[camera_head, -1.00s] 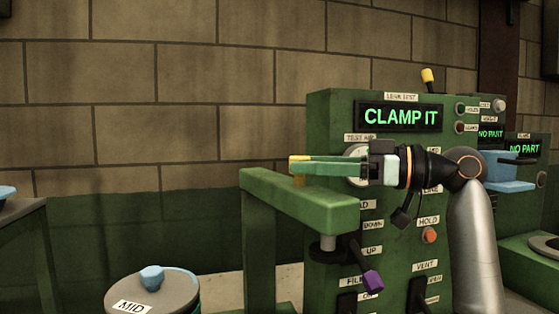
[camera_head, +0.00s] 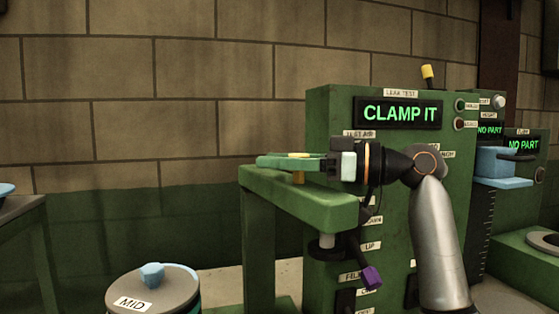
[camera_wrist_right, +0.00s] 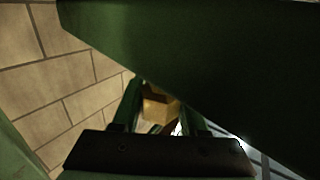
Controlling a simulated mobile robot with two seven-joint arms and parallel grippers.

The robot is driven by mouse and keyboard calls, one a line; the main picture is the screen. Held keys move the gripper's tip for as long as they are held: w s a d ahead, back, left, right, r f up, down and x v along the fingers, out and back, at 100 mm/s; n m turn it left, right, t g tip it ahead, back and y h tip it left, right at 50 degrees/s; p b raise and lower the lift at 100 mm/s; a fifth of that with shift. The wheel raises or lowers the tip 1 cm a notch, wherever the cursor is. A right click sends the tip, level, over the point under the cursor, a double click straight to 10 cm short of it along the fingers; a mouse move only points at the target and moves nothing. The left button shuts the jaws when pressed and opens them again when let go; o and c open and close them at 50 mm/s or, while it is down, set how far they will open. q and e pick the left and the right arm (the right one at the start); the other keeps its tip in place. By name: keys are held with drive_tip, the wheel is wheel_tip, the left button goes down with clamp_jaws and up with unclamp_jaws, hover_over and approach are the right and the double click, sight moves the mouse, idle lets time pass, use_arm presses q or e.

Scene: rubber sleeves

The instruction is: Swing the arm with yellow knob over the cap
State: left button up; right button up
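The yellow knob (camera_head: 299,178) shows above the green beam (camera_head: 300,196) of the machine, partly covered by my gripper's fingers. My right gripper (camera_head: 272,162) comes in from the right, with its green fingers level across the knob. In the right wrist view the knob (camera_wrist_right: 160,107) stands between the two fingers (camera_wrist_right: 162,115), which are apart; I cannot tell whether either touches it. The arm bearing the knob is largely hidden, and I cannot make out the cap. My left gripper is not in view.
The green machine (camera_head: 330,115) reads "CLAMP IT". A purple-tipped lever (camera_head: 371,277) hangs below the beam. A grey lid marked MID (camera_head: 165,290) with a blue knob stands at front left. A blue block (camera_head: 495,162) is at right. The brick wall is behind.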

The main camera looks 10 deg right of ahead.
clamp_jaws()
idle(0.9)
